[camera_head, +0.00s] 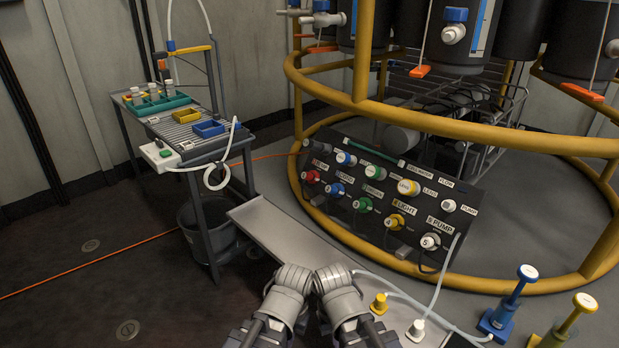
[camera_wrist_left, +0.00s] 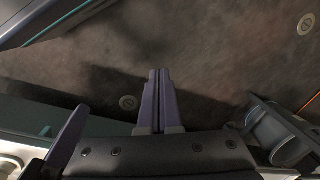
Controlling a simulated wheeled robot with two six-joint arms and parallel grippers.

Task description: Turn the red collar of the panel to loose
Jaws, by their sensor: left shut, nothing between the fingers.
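The dark sloped panel (camera_head: 352,218) stands inside the yellow ring frame in the head view. Its red collar (camera_head: 311,177) is at the left end of the lower row, around a pale centre; its turn setting is too small to read. Blue, green, yellow and white collars follow to its right. My two arms are folded at the bottom middle of the head view, apart from the panel, and their grippers do not show there. In the left wrist view my left gripper (camera_wrist_left: 158,100) is shut and empty above the dark floor. My right gripper is not clearly in view.
A grey ledge (camera_head: 268,222) lies before the panel. A side table (camera_head: 200,130) with trays and a white hose stands left, a bin (camera_head: 205,232) below it. Yellow rails (camera_head: 330,90) curve around the panel. Plungers (camera_head: 510,300) and hoses occupy the lower right. Floor at left is open.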

